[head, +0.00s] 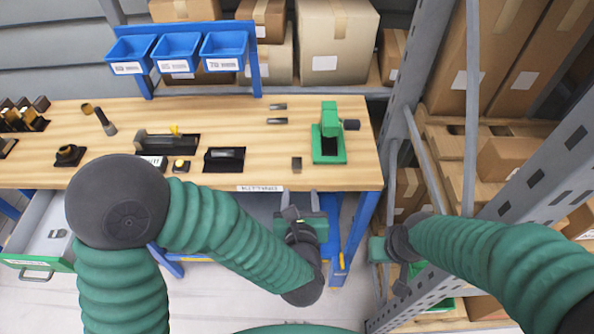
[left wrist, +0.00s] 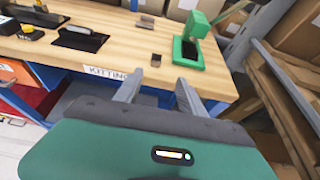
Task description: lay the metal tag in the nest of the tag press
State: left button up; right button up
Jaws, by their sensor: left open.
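The green tag press (head: 329,145) stands on the right part of the workbench, with a dark lever knob at its right; it also shows in the left wrist view (left wrist: 190,52). A small grey-brown piece (head: 297,164) lies near the front edge, left of the press, and shows in the left wrist view (left wrist: 155,61); I cannot tell if it is the metal tag. My left gripper (head: 300,197) is open and empty, just off the bench's front edge below this piece. Its two fingers show apart in the left wrist view (left wrist: 158,88). My right gripper (head: 388,262) is beside the shelf rack, its jaws unclear.
Two small grey pieces (head: 278,120) lie at the back of the bench. Dark holders (head: 224,160) and tools fill its left half. Blue bins (head: 178,53) hang behind. An open drawer (head: 38,240) juts out at left. A metal rack (head: 480,230) stands close at right.

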pick_arm(q)
send_near(297, 170)
jog(key=w, duration=0.4)
jog(key=x, duration=0.2)
jog(key=f+x, duration=0.1)
jog(key=x, duration=0.2)
jog(key=shift+f, duration=0.2)
grip_shut()
